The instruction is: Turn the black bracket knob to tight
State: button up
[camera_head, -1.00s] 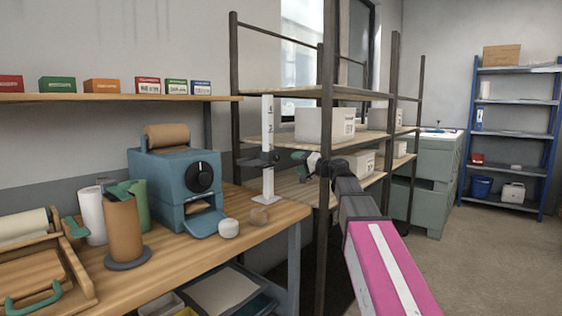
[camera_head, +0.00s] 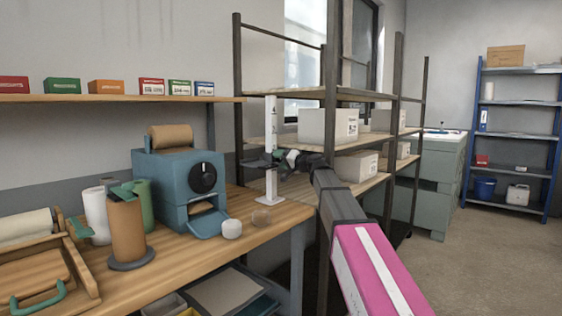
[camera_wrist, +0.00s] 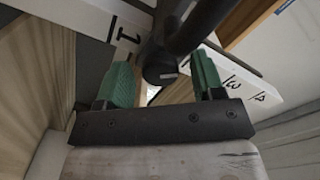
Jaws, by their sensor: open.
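The white numbered post (camera_head: 271,120) stands upright on the right end of the wooden bench and crosses the wrist view (camera_wrist: 250,88). A black bracket (camera_head: 250,162) is mounted partway up it. In the wrist view, the round black bracket knob (camera_wrist: 160,70) shows between the green finger pads of my gripper (camera_wrist: 163,82). The gripper is open, with one pad on each side of the knob; I cannot tell whether either touches. In the head view my gripper (camera_head: 282,158) is at the post at bracket height, and hides part of the bracket.
A blue machine (camera_head: 180,185) with a black dial stands left of the post. Dark shelving with white boxes (camera_head: 328,127) stands close behind my arm. Open floor lies to the right.

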jog(key=shift+w+a, duration=0.1)
jog(key=shift+a, duration=0.05)
jog(key=c, duration=0.9)
jog(key=shift+m, duration=3.1)
jog(key=o, duration=0.9)
